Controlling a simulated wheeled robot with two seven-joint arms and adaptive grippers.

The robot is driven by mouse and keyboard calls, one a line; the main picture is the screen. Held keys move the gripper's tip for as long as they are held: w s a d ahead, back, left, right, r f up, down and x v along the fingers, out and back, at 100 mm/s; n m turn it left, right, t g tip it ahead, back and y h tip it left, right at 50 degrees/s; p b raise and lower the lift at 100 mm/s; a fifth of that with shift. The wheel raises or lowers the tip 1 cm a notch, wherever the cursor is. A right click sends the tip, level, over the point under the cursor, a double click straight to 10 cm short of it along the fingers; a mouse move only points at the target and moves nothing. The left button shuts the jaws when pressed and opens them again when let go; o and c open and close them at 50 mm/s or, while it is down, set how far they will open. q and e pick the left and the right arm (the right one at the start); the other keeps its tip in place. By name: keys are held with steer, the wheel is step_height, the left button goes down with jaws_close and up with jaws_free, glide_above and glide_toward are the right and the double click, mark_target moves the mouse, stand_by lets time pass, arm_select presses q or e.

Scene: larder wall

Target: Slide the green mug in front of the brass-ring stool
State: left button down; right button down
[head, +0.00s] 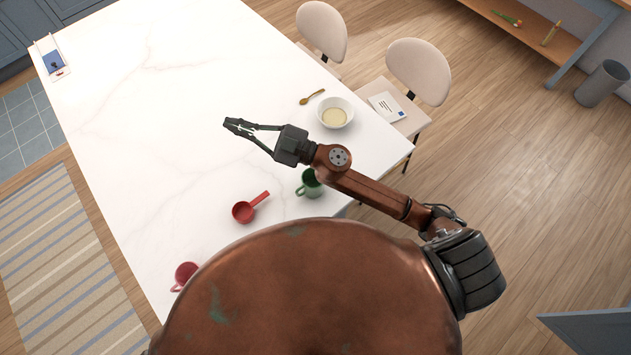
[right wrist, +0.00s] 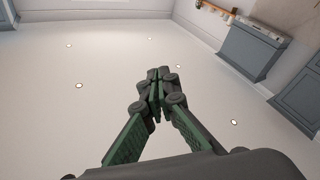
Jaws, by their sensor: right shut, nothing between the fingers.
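The green mug (head: 309,186) stands on the white table (head: 150,110) near its right edge. My right arm passes beside it and partly hides it. My right gripper (head: 238,127) is beyond the mug, up and to the left in the head view, shut and empty. Its fingertips (right wrist: 157,84) meet in the right wrist view, with no mug there. Two seats with cream backs, one farther (head: 322,30) and one nearer (head: 418,70), stand along the table's right side. I cannot make out a brass ring on either. My left gripper is not in view.
A white bowl (head: 335,112) and a brass-coloured spoon (head: 312,97) lie beyond my right arm. A red scoop (head: 245,211) is left of the mug, and a red mug (head: 186,273) is nearer me. The table's left middle is clear.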

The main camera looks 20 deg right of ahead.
steer(key=s+a+f+n+g+y, duration=0.1)
steer(key=s+a+f+n+g, duration=0.2)
steer(key=s+a+n+g, duration=0.25)
steer(key=g+h, duration=0.7)
steer(key=h, duration=1.1)
glide_above(316, 182)
steer(key=s, duration=0.1)
step_height(316, 182, down, 25)
steer(key=shift+n, duration=0.35)
steer(key=f+p, duration=0.1)
steer(key=f, duration=0.2)
steer(key=f+p, duration=0.1)
steer(key=f, duration=0.2)
steer(key=f+p, duration=0.1)
steer(key=f, duration=0.2)
steer(key=shift+s+a+f, duration=0.2)
steer(key=shift+s+f, duration=0.05)
steer(key=shift+f, duration=0.1)
